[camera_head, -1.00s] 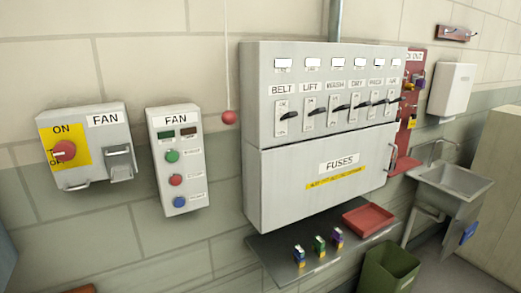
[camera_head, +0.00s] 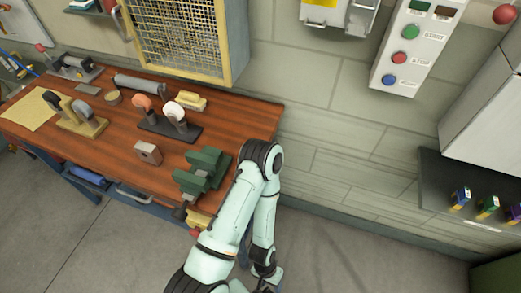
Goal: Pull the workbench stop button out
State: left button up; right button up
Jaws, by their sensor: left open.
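The workbench (camera_head: 115,150) has a reddish-brown top and a blue frame and stands at the left of the head view. At its front right edge, below the green vise, is a small yellow box (camera_head: 200,217) with a red stop button (camera_head: 195,233). My arm partly covers the box, and I cannot tell whether the button is in or out. My mint-green left arm rises to an elbow and bends back down. My left gripper (camera_head: 266,277) is at its lower end near the bottom edge, small and dark, open, right of the button and apart from it. My right gripper is not in view.
A green vise (camera_head: 203,173) sits on the bench corner beside my arm. A control box (camera_head: 412,45) hangs on the wall; a dark shelf (camera_head: 450,180) juts out at right. Floor between is clear.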

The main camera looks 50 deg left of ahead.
aim_at(194, 233)
jog(key=k, duration=0.55)
jog(key=k+u, duration=0.1)
jog(key=u, duration=1.35)
jog(key=i+u, duration=0.1)
jog(key=u, duration=0.15)
jog(key=i+u, duration=0.25)
jog(key=k+j, duration=0.05)
jog(key=k, duration=0.05)
